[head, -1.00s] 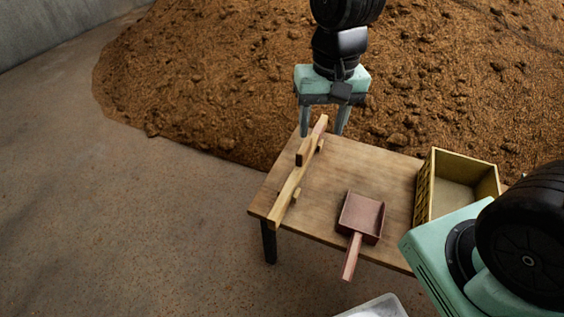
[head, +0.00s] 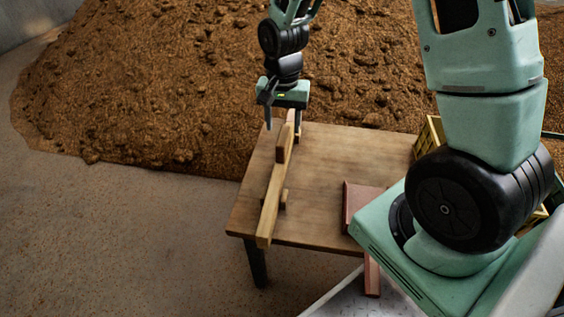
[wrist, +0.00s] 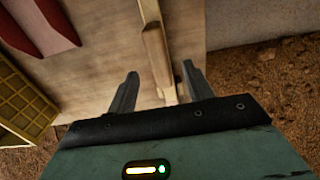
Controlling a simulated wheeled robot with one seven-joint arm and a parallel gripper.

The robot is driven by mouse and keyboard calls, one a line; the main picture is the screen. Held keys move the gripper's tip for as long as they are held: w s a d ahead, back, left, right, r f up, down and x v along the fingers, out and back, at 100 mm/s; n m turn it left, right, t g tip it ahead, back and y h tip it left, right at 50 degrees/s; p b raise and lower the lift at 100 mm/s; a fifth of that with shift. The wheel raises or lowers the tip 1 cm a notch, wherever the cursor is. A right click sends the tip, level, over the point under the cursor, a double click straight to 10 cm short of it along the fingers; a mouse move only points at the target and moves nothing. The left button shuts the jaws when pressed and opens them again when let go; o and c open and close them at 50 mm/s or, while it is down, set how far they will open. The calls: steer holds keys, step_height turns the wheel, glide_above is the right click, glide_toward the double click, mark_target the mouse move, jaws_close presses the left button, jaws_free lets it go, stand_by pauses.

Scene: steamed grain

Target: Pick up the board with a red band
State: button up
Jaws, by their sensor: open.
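The board (head: 270,203) is a long, pale wooden piece lying along the left side of the table, with a darker brown grip piece (head: 284,143) on top near its far end. I cannot make out a red band on it now. My gripper (head: 283,128) is open above the far end, with its fingers on either side of the board. In the wrist view, the board (wrist: 147,12) and brown grip piece (wrist: 155,52) run between the open fingers (wrist: 161,80). Whether the fingers touch it, I cannot tell.
The wooden table (head: 330,150) also holds a red dustpan (head: 358,203) and a yellow crate (head: 429,140), both partly hidden by my arm. A large brown grain heap (head: 150,80) lies behind. Open floor (head: 120,240) is at left.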

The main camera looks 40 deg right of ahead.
mark_target(283, 149)
step_height(283, 149, down, 9)
steer(key=b, duration=0.3)
steer(key=shift+s+a+b, duration=0.1)
steer(key=shift+s+b, duration=0.05)
steer(key=shift+b, duration=0.25)
jaws_close()
steer(key=shift+r, duration=0.1)
stand_by(1.1)
